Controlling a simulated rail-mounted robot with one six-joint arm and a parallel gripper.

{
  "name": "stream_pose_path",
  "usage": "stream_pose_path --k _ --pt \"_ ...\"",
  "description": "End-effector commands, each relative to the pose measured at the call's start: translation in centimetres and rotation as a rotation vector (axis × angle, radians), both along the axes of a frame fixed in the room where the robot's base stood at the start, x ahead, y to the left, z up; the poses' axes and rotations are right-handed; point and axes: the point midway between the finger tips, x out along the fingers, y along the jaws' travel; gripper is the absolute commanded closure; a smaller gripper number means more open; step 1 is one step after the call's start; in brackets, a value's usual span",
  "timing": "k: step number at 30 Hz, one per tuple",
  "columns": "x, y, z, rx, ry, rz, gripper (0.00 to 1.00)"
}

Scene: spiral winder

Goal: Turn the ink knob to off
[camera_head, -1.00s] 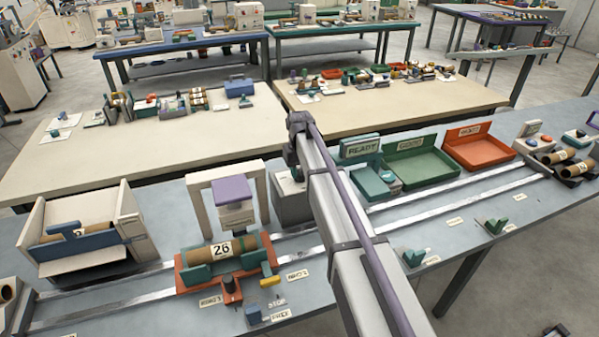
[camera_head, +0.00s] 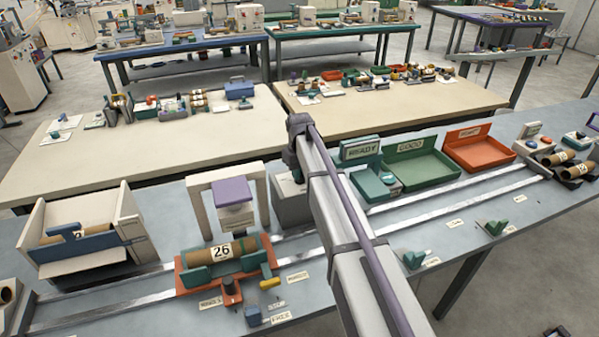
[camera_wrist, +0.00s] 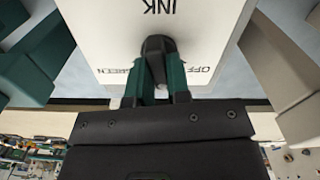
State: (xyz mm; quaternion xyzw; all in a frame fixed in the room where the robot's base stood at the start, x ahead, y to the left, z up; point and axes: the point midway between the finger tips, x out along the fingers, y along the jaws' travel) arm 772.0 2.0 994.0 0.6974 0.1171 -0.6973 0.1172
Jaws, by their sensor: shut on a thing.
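The ink knob (camera_wrist: 157,46) is a dark round knob on a white panel (camera_wrist: 205,30) in the wrist view. Upside-down lettering on the panel reads INK, OFF and GREEN. My gripper (camera_wrist: 159,72) has its two green fingers shut on the knob. I cannot tell exactly which mark the knob points at. In the head view my arm hides the gripper and the knob.
An orange carriage (camera_head: 181,283) with a tube marked 26 (camera_head: 221,250) stands on the metal rails. A white bin (camera_head: 122,212) is at the left. Green and red trays (camera_head: 422,151) (camera_head: 480,137) stand behind the rails at the right. A grey box (camera_head: 290,205) stands beside my arm.

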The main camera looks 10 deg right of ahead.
Motion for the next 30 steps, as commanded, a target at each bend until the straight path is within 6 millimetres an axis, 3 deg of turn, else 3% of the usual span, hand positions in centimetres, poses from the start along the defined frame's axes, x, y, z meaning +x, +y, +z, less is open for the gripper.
stream_pose_path --k 18,30 --pt "-0.17 0.22 -0.02 0.0 0.0 0.56 1.0" --pt "-0.27 0.27 -0.02 0.001 0.0 0.809 1.0"
